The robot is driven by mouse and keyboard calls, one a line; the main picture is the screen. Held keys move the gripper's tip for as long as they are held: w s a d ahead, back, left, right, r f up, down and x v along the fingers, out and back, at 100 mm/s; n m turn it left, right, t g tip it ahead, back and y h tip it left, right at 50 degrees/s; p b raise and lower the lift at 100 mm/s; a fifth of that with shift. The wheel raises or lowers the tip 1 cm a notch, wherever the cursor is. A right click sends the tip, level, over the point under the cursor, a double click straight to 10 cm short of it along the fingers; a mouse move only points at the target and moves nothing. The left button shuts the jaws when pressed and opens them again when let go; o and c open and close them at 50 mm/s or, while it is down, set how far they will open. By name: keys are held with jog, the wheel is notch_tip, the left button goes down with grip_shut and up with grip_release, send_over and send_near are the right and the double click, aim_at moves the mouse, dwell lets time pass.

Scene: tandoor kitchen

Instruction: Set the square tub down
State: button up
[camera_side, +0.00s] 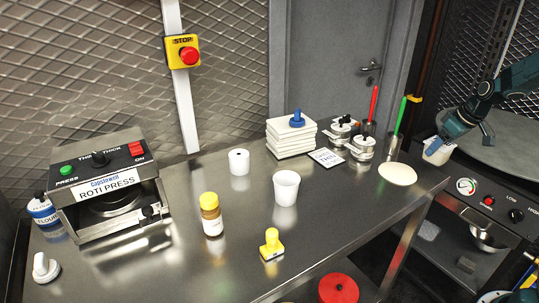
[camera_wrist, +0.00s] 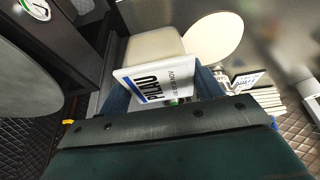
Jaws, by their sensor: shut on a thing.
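The square tub (camera_side: 437,152) is a small whitish tub at the right end of the steel table in the side view, beside the round grey hotplate. In the wrist view the tub (camera_wrist: 165,78) shows a white face with a "PILAU" label, between blue fingers. My gripper (camera_side: 450,133) comes down on it from the upper right and is shut on it; it also shows in the wrist view (camera_wrist: 162,92). The tub looks held up near the table edge, tilted in the wrist view. Its underside and any gap below it are hidden.
A pale dough disc (camera_side: 397,174) lies on the table (camera_side: 345,225) left of the tub. Behind it stand steel cups with a green-handled tool (camera_side: 399,115), and lidded steel pots (camera_side: 362,148). A white cup (camera_side: 286,188) stands mid-table. The front right of the table is bare.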

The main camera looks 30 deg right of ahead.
aim_at(436, 157)
jog(key=shift+f, duration=2.15)
jog(key=shift+f, duration=0.1)
jog(key=o, duration=1.1)
jog(key=v, duration=1.2)
